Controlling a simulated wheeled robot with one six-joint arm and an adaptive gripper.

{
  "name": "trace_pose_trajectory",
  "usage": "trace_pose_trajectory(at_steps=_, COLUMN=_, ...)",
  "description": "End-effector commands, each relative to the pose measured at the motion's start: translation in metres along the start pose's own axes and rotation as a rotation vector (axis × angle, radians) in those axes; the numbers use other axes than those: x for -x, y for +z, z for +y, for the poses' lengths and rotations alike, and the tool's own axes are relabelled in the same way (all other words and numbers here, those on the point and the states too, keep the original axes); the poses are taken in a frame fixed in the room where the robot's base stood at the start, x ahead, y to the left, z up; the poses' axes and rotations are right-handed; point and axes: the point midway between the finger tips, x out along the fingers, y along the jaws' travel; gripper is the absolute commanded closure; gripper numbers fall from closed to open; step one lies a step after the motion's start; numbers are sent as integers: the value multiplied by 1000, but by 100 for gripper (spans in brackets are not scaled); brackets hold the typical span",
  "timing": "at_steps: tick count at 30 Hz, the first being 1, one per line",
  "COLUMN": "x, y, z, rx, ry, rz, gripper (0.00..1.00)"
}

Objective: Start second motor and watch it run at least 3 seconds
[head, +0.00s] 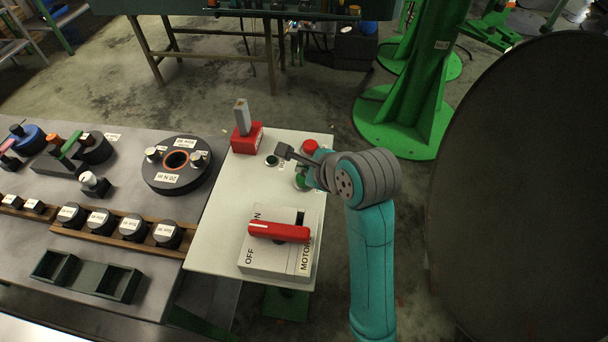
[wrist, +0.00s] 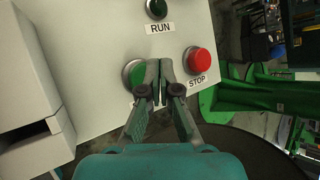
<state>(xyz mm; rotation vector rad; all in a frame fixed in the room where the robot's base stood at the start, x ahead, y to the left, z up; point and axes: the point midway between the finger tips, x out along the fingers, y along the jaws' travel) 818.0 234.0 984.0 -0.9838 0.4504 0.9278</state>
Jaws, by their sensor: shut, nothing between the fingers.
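A pale control panel (head: 222,217) carries the motor controls. In the wrist view a green button (wrist: 137,76) sits left of the red STOP button (wrist: 201,61). A small dark green RUN lamp (wrist: 157,8) above them looks unlit; it also shows in the head view (head: 271,160). My gripper (wrist: 159,64) is shut and empty, its fingertips over the right edge of the green button; I cannot tell whether they touch it. A red switch handle (head: 278,232) lies crosswise on a grey box (head: 262,267) marked OFF and MOTOR. My wrist partly hides the buttons in the head view.
A red block (head: 246,140) with a grey upright lever stands at the panel's far left corner. Left is a bench with a black ring (head: 177,164), several labelled weights and a dark tray (head: 87,276). A large dark disc (head: 520,190) stands right of my arm.

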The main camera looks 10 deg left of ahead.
Motion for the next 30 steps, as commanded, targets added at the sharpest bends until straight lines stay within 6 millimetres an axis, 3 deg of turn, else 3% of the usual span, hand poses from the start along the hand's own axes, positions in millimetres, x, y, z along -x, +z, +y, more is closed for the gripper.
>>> trace_pose_trajectory(at_steps=30, x=-7, y=-5, z=5, rx=0, ry=0, rz=0, gripper=100)
